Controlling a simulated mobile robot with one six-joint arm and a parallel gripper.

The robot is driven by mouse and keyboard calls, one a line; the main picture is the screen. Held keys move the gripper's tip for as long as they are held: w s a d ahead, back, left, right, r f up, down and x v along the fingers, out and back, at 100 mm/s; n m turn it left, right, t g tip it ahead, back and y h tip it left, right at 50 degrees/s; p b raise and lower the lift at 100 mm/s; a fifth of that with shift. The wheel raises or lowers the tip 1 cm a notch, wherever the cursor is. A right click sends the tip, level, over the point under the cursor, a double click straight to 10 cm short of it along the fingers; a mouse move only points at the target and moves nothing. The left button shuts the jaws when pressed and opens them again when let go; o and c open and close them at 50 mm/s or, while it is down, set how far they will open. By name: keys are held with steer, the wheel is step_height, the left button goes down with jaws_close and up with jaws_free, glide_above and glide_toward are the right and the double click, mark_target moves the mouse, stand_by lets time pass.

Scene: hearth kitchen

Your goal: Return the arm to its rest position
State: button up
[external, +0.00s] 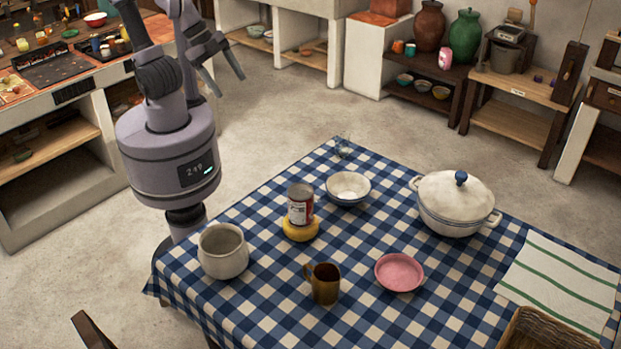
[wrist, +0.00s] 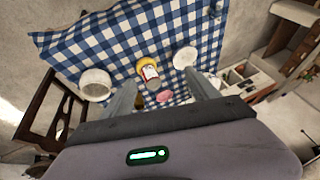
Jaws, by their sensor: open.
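In the external view my arm is folded up beside the far left of the table, its base at the table's left corner. My gripper (external: 229,86) hangs past the upper arm, above the floor and clear of the table. Its two fingers are apart with nothing between them. In the wrist view my gripper (wrist: 160,78) also shows open and empty, with the checked tablecloth (wrist: 90,45) well beyond the fingers. A can (external: 300,212) stands on a yellow ring-like item (external: 300,233) on the table; the can also shows between the fingers in the wrist view (wrist: 150,74), farther off.
The table holds a cream pot (external: 223,254), brown mug (external: 324,285), pink dish (external: 400,271), patterned bowl (external: 348,190), lidded white tureen (external: 455,208), a clear glass (external: 342,147), striped towel (external: 560,285) and basket (external: 540,330). A stove counter (external: 60,70) stands left; floor (external: 290,110) behind is clear.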

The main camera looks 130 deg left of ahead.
steer(key=s+m, duration=0.1)
steer(key=s+d+f+m, duration=0.1)
steer(key=s+d+m, duration=0.1)
steer(key=shift+s+d+f+t+h, duration=0.2)
steer(key=shift+f+t+h, duration=0.1)
stand_by(1.0)
